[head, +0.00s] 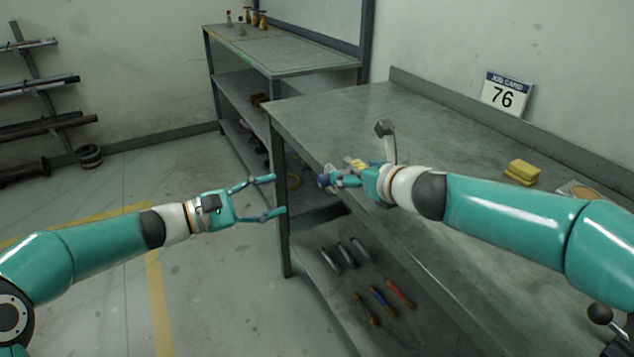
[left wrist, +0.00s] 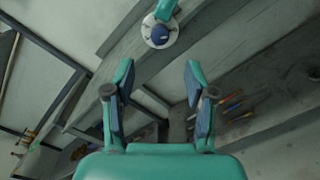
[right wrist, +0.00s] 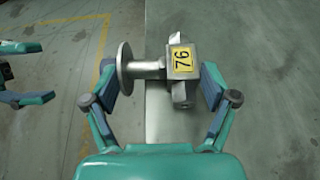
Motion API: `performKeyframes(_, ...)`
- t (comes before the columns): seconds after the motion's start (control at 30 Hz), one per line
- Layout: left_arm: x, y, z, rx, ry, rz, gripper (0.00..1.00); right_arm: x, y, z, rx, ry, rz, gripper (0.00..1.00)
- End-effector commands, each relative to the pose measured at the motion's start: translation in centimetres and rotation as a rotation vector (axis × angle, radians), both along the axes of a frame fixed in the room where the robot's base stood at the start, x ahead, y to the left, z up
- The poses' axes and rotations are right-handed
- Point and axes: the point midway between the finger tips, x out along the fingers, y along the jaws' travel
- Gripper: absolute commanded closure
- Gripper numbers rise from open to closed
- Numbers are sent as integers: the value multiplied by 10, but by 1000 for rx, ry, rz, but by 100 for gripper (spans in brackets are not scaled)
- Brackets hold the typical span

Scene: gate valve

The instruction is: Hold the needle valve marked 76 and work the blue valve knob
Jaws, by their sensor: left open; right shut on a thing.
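The needle valve (right wrist: 183,62) is a grey metal body with a yellow label reading 76 and a round flange on its left. My right gripper (head: 337,180) is shut on it beside the workbench's front edge; in the right wrist view (right wrist: 158,88) its fingers flank the valve. The label also shows small in the head view. The blue knob (head: 323,181) appears on the valve's side facing my left gripper; the left wrist view shows it (left wrist: 160,35) at the top before a pale disc. It is hidden in the right wrist view. My left gripper (head: 279,195) is open, empty and apart from the knob.
The workbench (head: 330,105) carries a job card (head: 503,94) reading 76 and yellow blocks (head: 522,172). Several tools (head: 383,298) lie on its lower shelf. A shelf unit (head: 285,55) stands behind. Open floor (head: 215,310) lies below my left arm; pipes rack (head: 40,85) at far left.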

Motion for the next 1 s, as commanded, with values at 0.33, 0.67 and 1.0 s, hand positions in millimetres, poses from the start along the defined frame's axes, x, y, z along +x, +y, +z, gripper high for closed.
performKeyframes(0.33,23,-60,-1,0,-1,-4,45,0,1,0,0,0,1,72)
performKeyframes(0.67,38,-95,0,-1,-1,-1,45,0,1,0,1,0,2,72)
performKeyframes(1.0,39,-98,0,-1,-1,0,46,0,1,0,1,0,2,72)
